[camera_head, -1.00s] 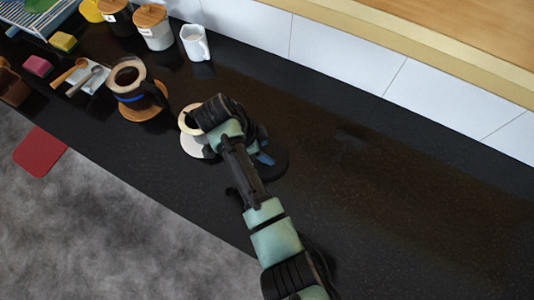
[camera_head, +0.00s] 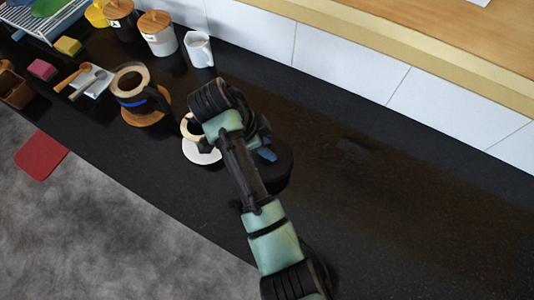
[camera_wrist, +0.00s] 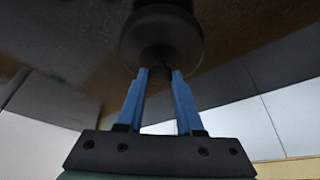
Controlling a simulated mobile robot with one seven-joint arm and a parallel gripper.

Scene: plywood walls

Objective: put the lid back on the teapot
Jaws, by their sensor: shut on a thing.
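My gripper (camera_wrist: 158,74) is shut on the knob of a dark round lid (camera_wrist: 162,38); its blue fingers close from both sides in the wrist view. In the head view my gripper (camera_head: 266,154) shows only a bit of blue finger, beside a dark round shape (camera_head: 279,172); I cannot tell whether that is the lid. A vessel with a cream rim (camera_head: 188,127) stands left of my gripper by a white round mat (camera_head: 203,153), partly hidden by my arm. It may be the teapot. My gripper and the lid are apart from it.
An open dark pot with a blue band (camera_head: 134,98) stands on a wooden trivet (camera_head: 147,117) farther left. A white mug (camera_head: 199,50), wooden-lidded canisters (camera_head: 157,34), spoons and sponges are at the back left. The black counter (camera_head: 400,180) is clear on the right.

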